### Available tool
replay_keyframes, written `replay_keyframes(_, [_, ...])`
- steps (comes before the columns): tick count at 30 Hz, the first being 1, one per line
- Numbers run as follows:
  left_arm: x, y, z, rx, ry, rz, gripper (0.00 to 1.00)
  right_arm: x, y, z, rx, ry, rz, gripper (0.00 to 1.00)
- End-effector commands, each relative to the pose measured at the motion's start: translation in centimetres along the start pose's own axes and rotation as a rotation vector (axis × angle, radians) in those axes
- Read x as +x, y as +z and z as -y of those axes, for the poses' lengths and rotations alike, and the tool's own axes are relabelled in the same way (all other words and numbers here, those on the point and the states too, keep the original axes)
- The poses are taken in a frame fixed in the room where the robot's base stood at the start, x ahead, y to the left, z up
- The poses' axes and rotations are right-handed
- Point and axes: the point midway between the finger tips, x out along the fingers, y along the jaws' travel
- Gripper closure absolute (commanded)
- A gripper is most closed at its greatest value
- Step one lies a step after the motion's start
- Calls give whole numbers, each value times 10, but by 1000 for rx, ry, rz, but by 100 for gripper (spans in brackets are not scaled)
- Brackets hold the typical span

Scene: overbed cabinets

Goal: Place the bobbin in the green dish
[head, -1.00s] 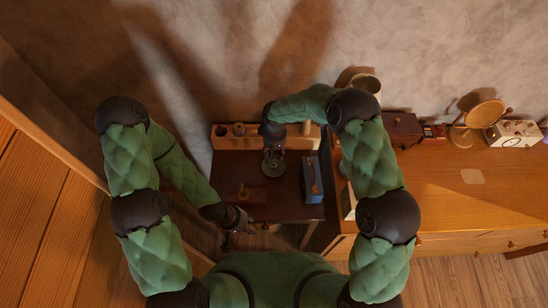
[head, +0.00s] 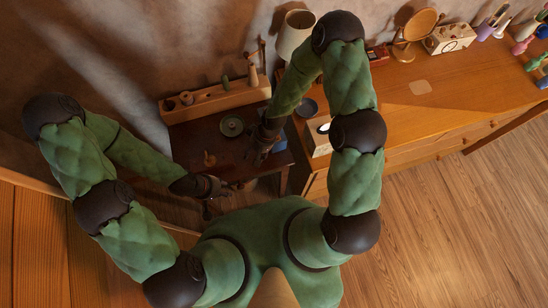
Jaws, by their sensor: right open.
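The round green dish (head: 232,126) lies on the small dark table (head: 190,140), near the wooden rack. It has a small dark centre; I cannot tell whether that is something in it. I cannot single out the bobbin with certainty. A small greenish upright piece (head: 225,82) and a dark round piece (head: 186,97) are at the rack. My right gripper (head: 262,153) is open, low over the table's right side, to the right of the dish and apart from it. My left gripper (head: 213,196) is near the table's front edge, fingers too small to read.
The long wooden rack (head: 210,100) runs along the table's back by the wall. A small orange-brown piece (head: 209,158) stands on the table. A wooden desk (head: 440,105) with a lamp (head: 295,35), a round-topped stand (head: 420,24) and a white-fronted box (head: 319,135) is on the right.

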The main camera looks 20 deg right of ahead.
Motion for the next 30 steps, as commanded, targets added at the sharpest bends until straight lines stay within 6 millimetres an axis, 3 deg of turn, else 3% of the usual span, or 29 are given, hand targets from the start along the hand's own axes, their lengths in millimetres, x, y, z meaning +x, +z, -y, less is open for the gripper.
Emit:
replay_keyframes(1, [0,0,0,0,0,0,60,1,17,-6,39,-10,-2,51])
replay_keyframes(6, [0,0,0,0,0,0,60,-1,62,-21,156,-21,-35,51])
replay_keyframes(12, [0,0,0,0,0,0,60,-8,96,-33,242,-9,-63,51])
replay_keyframes(17, [0,0,0,0,0,0,60,-10,106,-35,261,-3,-70,51])
replay_keyframes(30, [0,0,0,0,0,0,60,-10,105,-35,261,-3,-70,51])
